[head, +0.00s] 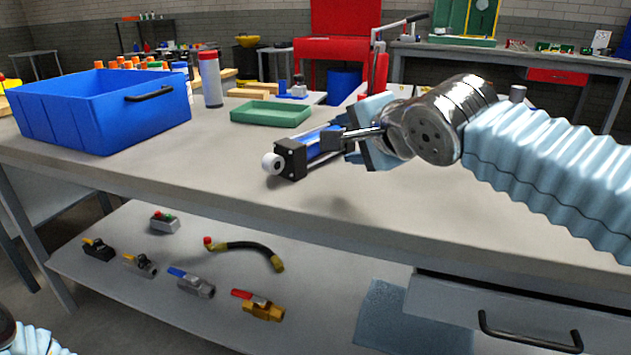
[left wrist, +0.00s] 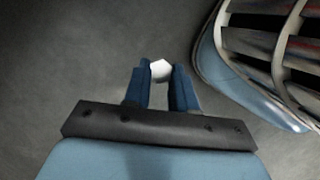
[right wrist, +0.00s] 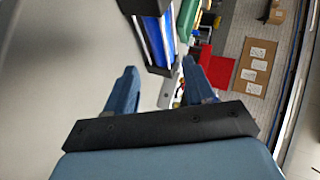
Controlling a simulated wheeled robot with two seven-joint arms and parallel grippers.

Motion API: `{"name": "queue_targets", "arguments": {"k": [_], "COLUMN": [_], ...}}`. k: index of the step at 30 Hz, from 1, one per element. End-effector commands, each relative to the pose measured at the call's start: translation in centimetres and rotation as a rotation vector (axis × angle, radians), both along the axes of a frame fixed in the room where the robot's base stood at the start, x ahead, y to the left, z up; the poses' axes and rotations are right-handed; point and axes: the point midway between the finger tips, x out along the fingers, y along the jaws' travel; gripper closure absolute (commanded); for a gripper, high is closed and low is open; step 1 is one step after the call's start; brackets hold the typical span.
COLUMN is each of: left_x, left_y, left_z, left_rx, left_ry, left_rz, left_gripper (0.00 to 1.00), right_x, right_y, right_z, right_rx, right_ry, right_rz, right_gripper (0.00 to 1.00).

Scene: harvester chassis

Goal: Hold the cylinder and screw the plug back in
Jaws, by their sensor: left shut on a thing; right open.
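The cylinder (head: 318,144), with a blue barrel and black end blocks, lies on the workbench in the head view; a white round piece (head: 272,163) is at its near left end. My right gripper (head: 352,138) is open at the cylinder's far right end. In the right wrist view the cylinder (right wrist: 158,38) shows ahead of the open fingers (right wrist: 160,67), apart from them. In the left wrist view my left gripper (left wrist: 160,72) is shut on a small white hexagonal piece, seemingly the plug (left wrist: 161,69). The left gripper's fingers are outside the head view.
A blue bin (head: 100,115) stands at the bench's left, beside a grey red-capped bottle (head: 210,82). A green tray (head: 270,114) lies behind the cylinder. Valves and a hose (head: 247,249) lie on the lower shelf. The bench front is clear.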

Motion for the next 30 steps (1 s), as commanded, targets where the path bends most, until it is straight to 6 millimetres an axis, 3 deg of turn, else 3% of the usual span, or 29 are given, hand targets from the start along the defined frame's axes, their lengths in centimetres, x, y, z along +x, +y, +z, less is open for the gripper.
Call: {"name": "queue_targets", "arguments": {"k": [4,15,26,30], "left_x": [0.0,0.0,0.0,0.0], "left_y": [0.0,0.0,0.0,0.0], "left_z": [0.3,1.7,1.7,2.5], "left_rx": [0.000,0.000,0.000,0.000], "left_ry": [0.000,0.000,0.000,0.000], "left_rz": [0.000,0.000,0.000,0.000], "left_gripper": [1.00,1.00,1.00,1.00], "right_x": [0.8,5.3,5.7,6.7], "right_y": [0.4,2.5,2.6,3.1], "right_z": [-0.4,-2.7,-2.9,-3.3], "right_rx": [-0.002,-0.001,0.000,-0.003], "right_ry": [0.002,0.002,0.000,0.004], "right_rz": [0.000,0.000,0.000,0.000], "right_gripper": [0.46,0.46,0.46,0.46]}}
